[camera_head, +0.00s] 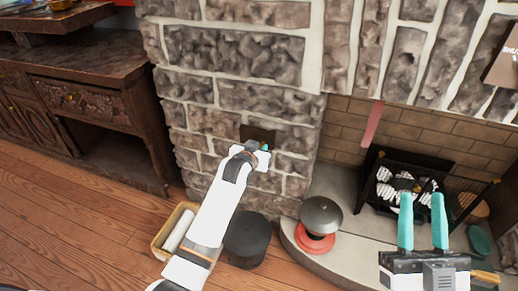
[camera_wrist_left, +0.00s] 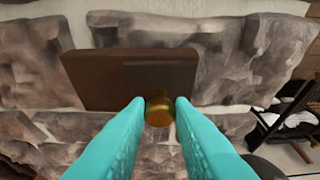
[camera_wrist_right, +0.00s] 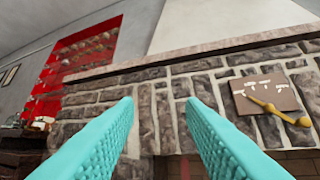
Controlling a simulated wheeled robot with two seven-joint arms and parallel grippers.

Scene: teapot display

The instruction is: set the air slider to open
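A dark brown plate (camera_head: 258,134) is fixed to the stone wall, and a darker block on it carries a brass knob. In the left wrist view the plate (camera_wrist_left: 95,80) fills the upper middle, and the brass knob (camera_wrist_left: 160,110) sits between my fingertips. My left gripper (camera_head: 264,148) is at this plate. Its teal fingers (camera_wrist_left: 160,103) lie against both sides of the knob and look shut on it. No lettering is readable on this plate. My right gripper (camera_head: 421,196) is open and empty before the hearth; its fingers (camera_wrist_right: 159,100) are apart.
Another brown plate (camera_wrist_right: 265,95) with a brass lever and white marks is on the stonework at right. A black stove basket (camera_head: 410,180) stands in the fireplace. A grey lidded pot (camera_head: 321,215), a black bin (camera_head: 246,240) and a box (camera_head: 172,232) stand low. A wooden cabinet (camera_head: 90,95) is left.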

